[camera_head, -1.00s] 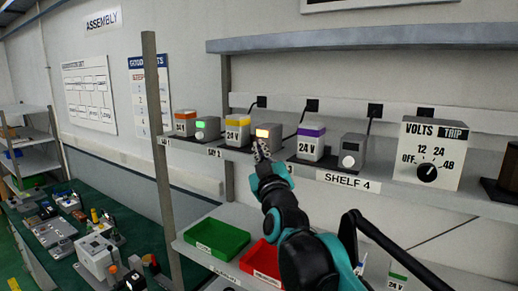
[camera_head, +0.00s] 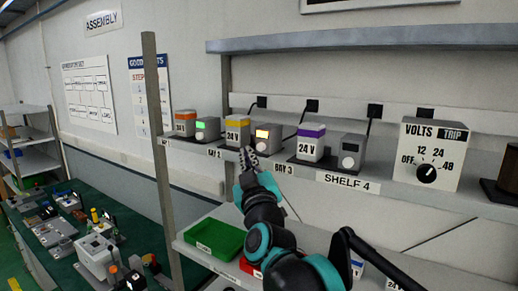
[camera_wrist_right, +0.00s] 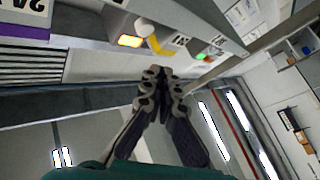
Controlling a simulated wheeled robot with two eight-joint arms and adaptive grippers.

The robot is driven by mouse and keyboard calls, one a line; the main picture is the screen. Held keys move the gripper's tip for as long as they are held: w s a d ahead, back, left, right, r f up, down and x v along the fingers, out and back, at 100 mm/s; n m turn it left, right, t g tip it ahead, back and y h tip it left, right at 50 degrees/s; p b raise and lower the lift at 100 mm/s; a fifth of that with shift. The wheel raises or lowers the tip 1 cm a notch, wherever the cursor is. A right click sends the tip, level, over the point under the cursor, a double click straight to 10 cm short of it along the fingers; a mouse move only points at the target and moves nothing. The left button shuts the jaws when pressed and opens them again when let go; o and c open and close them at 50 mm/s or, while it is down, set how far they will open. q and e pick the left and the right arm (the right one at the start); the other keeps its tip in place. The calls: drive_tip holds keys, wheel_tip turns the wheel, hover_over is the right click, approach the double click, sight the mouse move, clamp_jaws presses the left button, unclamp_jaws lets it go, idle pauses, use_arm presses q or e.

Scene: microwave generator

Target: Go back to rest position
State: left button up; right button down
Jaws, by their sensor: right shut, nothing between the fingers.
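My right gripper (camera_head: 249,158) is shut and empty in the head view. It is in front of the shelf edge between the BAY 2 and BAY 3 labels, below the unit with the lit orange display (camera_head: 268,137). In the right wrist view the gripper's fingers (camera_wrist_right: 162,75) meet at the tips with nothing between them. The orange-lit unit (camera_wrist_right: 131,41) shows beyond the fingers there. My right arm reaches up from the bottom of the head view. My left gripper is not in view.
The shelf holds several power units, including a yellow-topped one (camera_head: 237,130), a purple-topped one (camera_head: 310,144) and a VOLTS dial box (camera_head: 430,152). A green bin (camera_head: 214,239) and a partly hidden red bin (camera_head: 250,268) sit below. A bench with devices (camera_head: 98,250) is at the left.

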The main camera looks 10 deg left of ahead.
drive_tip(key=shift+s+a, duration=0.25)
drive_tip(key=shift+s, duration=0.5)
drive_tip(key=shift+f, duration=0.1)
drive_tip(key=s+d+f+m+g+h+b, duration=0.15)
drive_tip(key=d+f+b, duration=0.45)
drive_tip(key=f, duration=0.7)
drive_tip(key=s+d+f+m+g+b, duration=0.1)
drive_tip(key=s+d+f+g+b, duration=0.35)
drive_tip(key=f, duration=0.95)
drive_tip(key=d+f+m+h+b, duration=0.1)
drive_tip(key=d+f+b, duration=0.6)
drive_tip(key=f, duration=0.6)
drive_tip(key=s+d+f+m+g+h+b, duration=0.2)
drive_tip(key=s+d+f+b, duration=0.2)
drive_tip(key=f, duration=0.7)
drive_tip(key=s+d+f+m+g+h+b, duration=0.2)
drive_tip(key=s+d+f+b, duration=0.2)
drive_tip(key=s+d+f, duration=0.3)
drive_tip(key=s+d+f+m+g+h+b, duration=0.2)
drive_tip(key=s+d+f+b, duration=0.2)
drive_tip(key=f, duration=1.2)
drive_tip(key=shift+s+d+m+g, duration=0.35)
drive_tip(key=shift+s+d, duration=0.45)
drive_tip(key=shift+d, duration=0.4)
